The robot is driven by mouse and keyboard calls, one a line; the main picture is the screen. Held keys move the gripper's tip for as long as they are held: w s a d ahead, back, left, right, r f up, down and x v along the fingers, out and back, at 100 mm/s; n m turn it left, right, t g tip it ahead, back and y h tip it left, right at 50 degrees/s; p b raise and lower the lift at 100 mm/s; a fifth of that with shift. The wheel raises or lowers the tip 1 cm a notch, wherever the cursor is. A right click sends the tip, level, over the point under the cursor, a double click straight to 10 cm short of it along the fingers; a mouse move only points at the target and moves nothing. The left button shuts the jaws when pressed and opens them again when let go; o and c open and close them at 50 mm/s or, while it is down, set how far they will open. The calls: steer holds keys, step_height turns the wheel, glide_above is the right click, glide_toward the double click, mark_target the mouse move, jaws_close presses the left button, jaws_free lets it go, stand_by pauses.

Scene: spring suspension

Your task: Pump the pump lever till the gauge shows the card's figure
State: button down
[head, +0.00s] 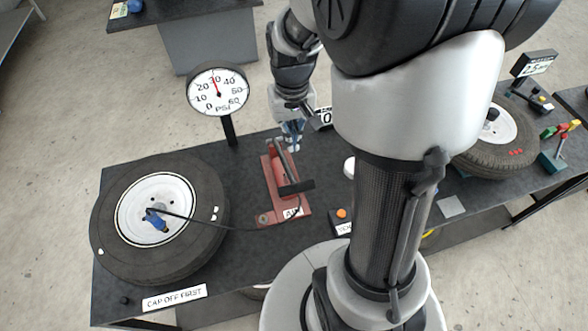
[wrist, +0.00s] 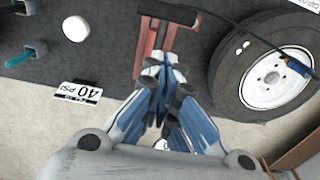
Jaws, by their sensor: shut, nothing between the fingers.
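The red foot-style pump (head: 272,188) stands on the dark table, with a black crossbar (head: 296,187) on its lever. The crossbar also shows at the top of the wrist view (wrist: 167,13). My gripper (head: 293,147) is shut and empty over the pump's far end, away from the crossbar; its fingers also show in the wrist view (wrist: 163,62). I cannot tell whether it touches the pump. The round gauge (head: 218,92) on a post has its red needle near 30. The card (wrist: 76,95) reads 40 PSI, upside down in the wrist view.
A tyre (head: 207,235) lies left of the pump, joined to it by a black hose with a blue connector (head: 155,220). A second tyre (head: 482,152) is at right. My arm hides the table's middle.

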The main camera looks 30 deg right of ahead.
glide_above(294, 180)
steer(key=w, duration=0.2)
steer(key=f, duration=0.7)
steer(key=shift+d+f+b, duration=0.25)
steer(key=shift+f+b, duration=0.1)
steer(key=shift+b, duration=0.05)
steer(key=f, duration=0.1)
steer(key=s+f, duration=0.1)
steer(key=f, duration=0.1)
steer(key=shift+s+a, duration=0.2)
steer(key=shift+s+f, duration=0.3)
steer(key=shift+f, duration=0.1)
